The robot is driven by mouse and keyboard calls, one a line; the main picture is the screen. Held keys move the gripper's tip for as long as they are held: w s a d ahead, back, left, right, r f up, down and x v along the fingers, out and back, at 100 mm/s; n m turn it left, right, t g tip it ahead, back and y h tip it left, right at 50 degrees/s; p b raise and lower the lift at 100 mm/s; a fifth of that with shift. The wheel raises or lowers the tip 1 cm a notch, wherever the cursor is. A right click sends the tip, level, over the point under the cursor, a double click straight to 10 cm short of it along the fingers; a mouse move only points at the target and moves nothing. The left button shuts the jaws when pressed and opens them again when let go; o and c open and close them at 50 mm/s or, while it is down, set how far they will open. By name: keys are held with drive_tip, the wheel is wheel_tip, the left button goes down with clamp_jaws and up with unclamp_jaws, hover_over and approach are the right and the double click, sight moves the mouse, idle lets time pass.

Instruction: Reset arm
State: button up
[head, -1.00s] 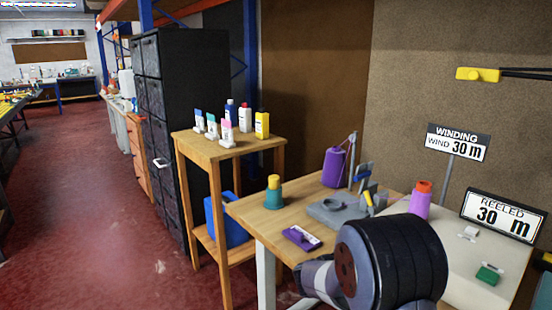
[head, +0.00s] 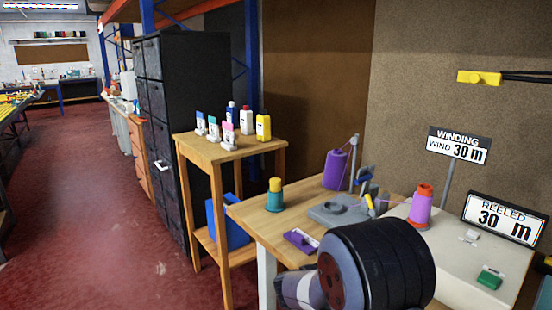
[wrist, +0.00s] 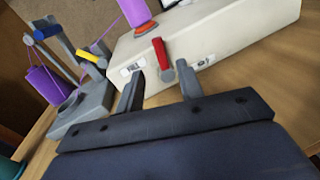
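My gripper (wrist: 161,86) shows in the wrist view with its two dark fingers apart and nothing between them. Beyond the fingers is a red-handled lever (wrist: 160,53) on the front of the white winding machine (wrist: 225,32). In the head view my black arm covers the front of the table, and my gripper is hidden behind it. The white machine (head: 455,262) stands to the right of the arm, with a purple cone (head: 420,208) with an orange-red top on it.
A purple yarn cone (head: 335,170) stands behind a grey stand (head: 338,208). A teal and yellow cone (head: 275,195) and a purple labelled piece (head: 300,241) are on the wooden table (head: 252,216). Signs (head: 500,218) stand at right. Red floor is open at left.

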drive_tip(key=v, duration=0.4)
drive_tip(key=shift+s+a, duration=0.15)
drive_tip(key=shift+a, duration=0.15)
drive_tip(key=x, duration=1)
drive_tip(key=shift+d+b, duration=0.25)
drive_tip(key=shift+b, duration=0.15)
drive_tip(key=shift+d+f+b, duration=0.2)
drive_tip(key=shift+d+b, duration=0.05)
drive_tip(key=shift+b, duration=0.3)
drive_tip(key=shift+s+d+r+m+y+b, duration=0.1)
drive_tip(key=shift+s+m+y+b, duration=0.1)
drive_tip(key=shift+m+b, duration=0.5)
drive_tip(key=shift+s+d+m+y+b, duration=0.1)
drive_tip(key=shift+s+m+b, duration=0.05)
drive_tip(key=shift+m+b, duration=0.55)
